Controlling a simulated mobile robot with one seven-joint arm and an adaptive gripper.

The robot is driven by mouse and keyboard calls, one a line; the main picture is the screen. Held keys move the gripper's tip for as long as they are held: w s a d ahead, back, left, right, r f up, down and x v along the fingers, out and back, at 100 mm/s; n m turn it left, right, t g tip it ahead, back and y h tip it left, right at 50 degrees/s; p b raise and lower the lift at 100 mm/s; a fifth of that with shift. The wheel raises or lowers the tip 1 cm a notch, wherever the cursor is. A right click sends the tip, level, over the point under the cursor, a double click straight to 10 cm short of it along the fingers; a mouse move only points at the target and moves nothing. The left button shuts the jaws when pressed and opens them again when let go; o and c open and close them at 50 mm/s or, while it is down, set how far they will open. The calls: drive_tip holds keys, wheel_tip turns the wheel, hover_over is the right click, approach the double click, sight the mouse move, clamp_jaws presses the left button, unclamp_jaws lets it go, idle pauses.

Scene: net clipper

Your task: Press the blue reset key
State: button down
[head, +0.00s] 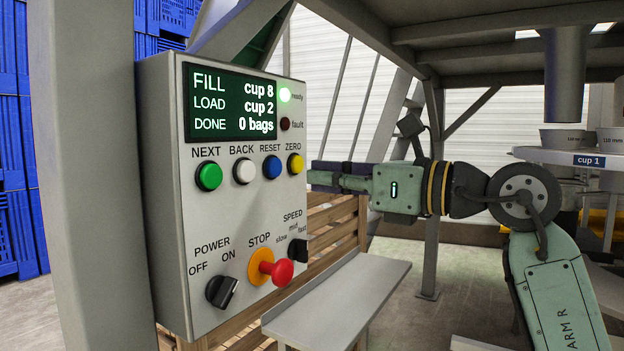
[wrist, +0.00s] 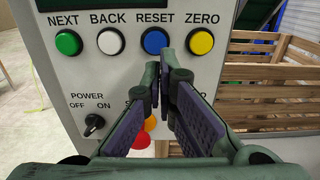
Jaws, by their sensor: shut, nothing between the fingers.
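The blue reset key (head: 271,167) is a round button under the label RESET on the grey control box. It sits between the white BACK key (head: 244,171) and the yellow ZERO key (head: 295,164). My gripper (head: 311,180) is shut and empty, its tips just right of the box front in the head view. The tips look apart from the key; the exact gap cannot be told.
The green NEXT key (head: 208,176) is at the row's left. Below are a black POWER knob (head: 222,291), a red STOP button (head: 282,272) and a SPEED knob (head: 298,251). A wooden crate (wrist: 262,85) stands right of the box.

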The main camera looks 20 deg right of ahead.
drive_tip(key=v, duration=0.8)
drive_tip(key=shift+b, duration=0.45)
drive_tip(key=shift+w, duration=0.1)
